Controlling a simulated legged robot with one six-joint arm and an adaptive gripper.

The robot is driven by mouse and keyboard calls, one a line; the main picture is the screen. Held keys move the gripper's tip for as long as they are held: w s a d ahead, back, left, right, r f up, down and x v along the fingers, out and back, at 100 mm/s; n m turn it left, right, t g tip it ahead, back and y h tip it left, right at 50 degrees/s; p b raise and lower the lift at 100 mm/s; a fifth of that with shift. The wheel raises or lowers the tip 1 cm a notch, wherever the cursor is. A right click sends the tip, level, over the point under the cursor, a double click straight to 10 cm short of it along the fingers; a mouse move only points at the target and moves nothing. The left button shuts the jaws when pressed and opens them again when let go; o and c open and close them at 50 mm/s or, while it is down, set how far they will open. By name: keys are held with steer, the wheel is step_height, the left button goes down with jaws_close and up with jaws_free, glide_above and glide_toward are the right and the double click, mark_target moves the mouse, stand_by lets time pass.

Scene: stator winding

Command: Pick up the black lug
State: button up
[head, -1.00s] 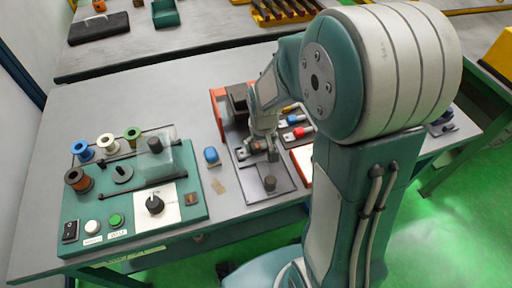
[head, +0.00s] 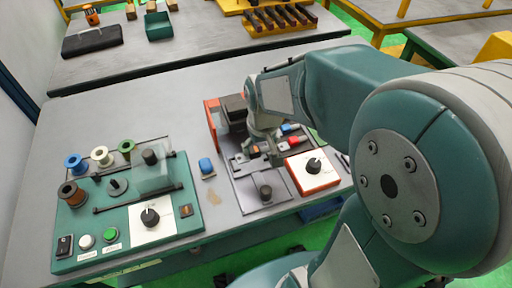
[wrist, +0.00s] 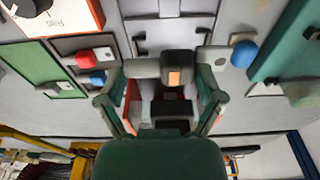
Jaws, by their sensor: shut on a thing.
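The black lug (wrist: 178,64) shows in the wrist view as a dark block with a tan end face, between my two fingertips. My gripper (wrist: 174,62) is shut on it. In the head view my gripper (head: 262,152) is low over the grey plate (head: 249,188) on the bench, and the lug is mostly hidden by the fingers. I cannot tell whether the lug is clear of the plate.
A red lug (head: 294,141) and a blue lug (head: 287,128) lie right of my gripper. A red box with a black knob (head: 314,166) stands at the right. The green winding panel (head: 118,237) with spools is left, with a blue-capped piece (head: 206,166) between.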

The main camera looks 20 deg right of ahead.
steer(key=s+r, duration=0.5)
steer(key=s, duration=0.5)
steer(key=shift+a, duration=0.2)
